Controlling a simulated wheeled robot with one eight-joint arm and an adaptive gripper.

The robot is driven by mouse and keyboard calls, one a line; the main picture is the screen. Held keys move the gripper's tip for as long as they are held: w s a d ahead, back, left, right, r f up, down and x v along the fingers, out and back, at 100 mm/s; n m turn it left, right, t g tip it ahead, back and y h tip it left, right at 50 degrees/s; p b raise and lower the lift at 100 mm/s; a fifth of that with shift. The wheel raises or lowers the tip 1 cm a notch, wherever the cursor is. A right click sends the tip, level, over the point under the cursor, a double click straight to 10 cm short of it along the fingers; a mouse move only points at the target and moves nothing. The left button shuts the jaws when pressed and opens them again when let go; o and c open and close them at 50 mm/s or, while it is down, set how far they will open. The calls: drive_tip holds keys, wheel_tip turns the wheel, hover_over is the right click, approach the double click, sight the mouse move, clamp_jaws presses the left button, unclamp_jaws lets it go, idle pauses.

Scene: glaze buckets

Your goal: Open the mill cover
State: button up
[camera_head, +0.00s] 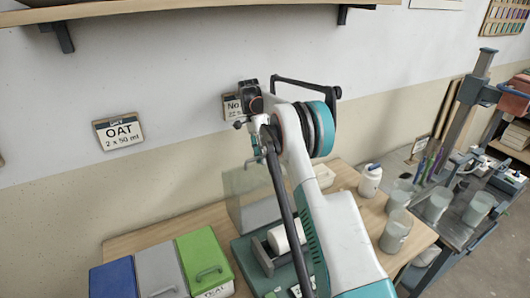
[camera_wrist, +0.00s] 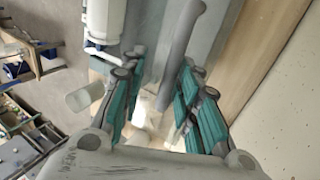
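The mill is a dark green unit (camera_head: 244,250) on the table in the head view, with a white cylinder (camera_head: 278,240) lying on it. A translucent, box-like panel (camera_head: 246,190) stands at its back and looks like the cover. My arm hides the mill's right side, so I cannot tell how far the cover is raised. In the wrist view my gripper (camera_wrist: 158,100) has its two teal-padded fingers spread apart, with a gap between them. A grey bar (camera_wrist: 180,45) shows beyond the gap. I cannot tell whether it touches a finger. My arm hides the fingers in the head view.
Blue (camera_head: 113,279), grey (camera_head: 160,270) and green (camera_head: 204,260) lidded bins stand left of the mill. A white jar (camera_head: 370,181) and a clear beaker (camera_head: 395,232) stand to its right. A wall with an OAT sign (camera_head: 118,131) rises close behind.

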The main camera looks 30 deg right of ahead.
drive_tip(key=shift+s+d+r, duration=0.1)
drive_tip(key=shift+s+r, duration=0.4)
drive_tip(key=shift+r, duration=0.1)
drive_tip(key=shift+w+f, duration=0.1)
drive_tip(key=shift+w, duration=0.2)
drive_tip(key=v, duration=0.7)
drive_tip(key=shift+r, duration=0.3)
drive_tip(key=shift+r, duration=0.1)
